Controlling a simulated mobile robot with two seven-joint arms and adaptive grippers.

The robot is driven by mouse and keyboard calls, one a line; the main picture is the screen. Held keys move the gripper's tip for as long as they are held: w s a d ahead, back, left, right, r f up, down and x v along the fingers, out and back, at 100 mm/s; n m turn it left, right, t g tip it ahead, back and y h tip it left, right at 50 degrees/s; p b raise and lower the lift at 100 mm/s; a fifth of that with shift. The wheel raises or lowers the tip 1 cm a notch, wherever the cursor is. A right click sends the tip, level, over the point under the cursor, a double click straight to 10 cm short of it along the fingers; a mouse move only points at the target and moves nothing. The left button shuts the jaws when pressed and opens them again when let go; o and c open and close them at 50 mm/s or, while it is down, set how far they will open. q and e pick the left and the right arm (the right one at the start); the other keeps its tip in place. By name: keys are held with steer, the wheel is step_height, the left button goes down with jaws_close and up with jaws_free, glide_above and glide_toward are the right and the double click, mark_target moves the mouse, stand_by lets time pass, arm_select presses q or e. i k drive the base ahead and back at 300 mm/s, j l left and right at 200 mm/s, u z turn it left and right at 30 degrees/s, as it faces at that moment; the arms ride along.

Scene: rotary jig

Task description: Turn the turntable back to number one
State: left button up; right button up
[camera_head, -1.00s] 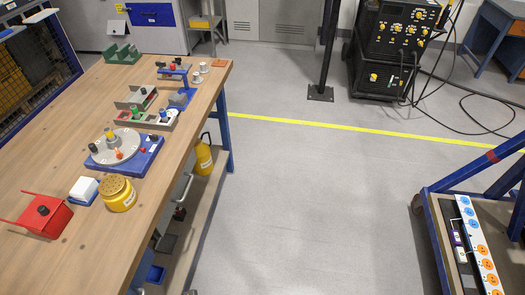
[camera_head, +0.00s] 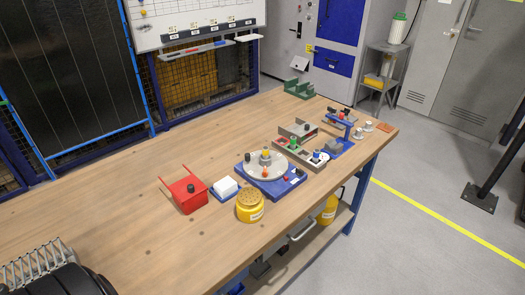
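The turntable is a light grey round disc (camera_head: 256,170) on a blue base (camera_head: 285,187) on the wooden workbench. Several small parts stand on the disc: a yellow one near its middle (camera_head: 266,155), a dark knob (camera_head: 248,157) at its left edge and an orange one (camera_head: 265,173) toward the front. A small red button and a white label sit on the base's right part. The numbers on the disc are too small to read. Neither of my grippers is in view.
A yellow round tin (camera_head: 250,206) stands in front. The bench's left part (camera_head: 110,195) is mostly clear.

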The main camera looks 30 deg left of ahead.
mark_target(254, 163)
steer(key=u, duration=1.05)
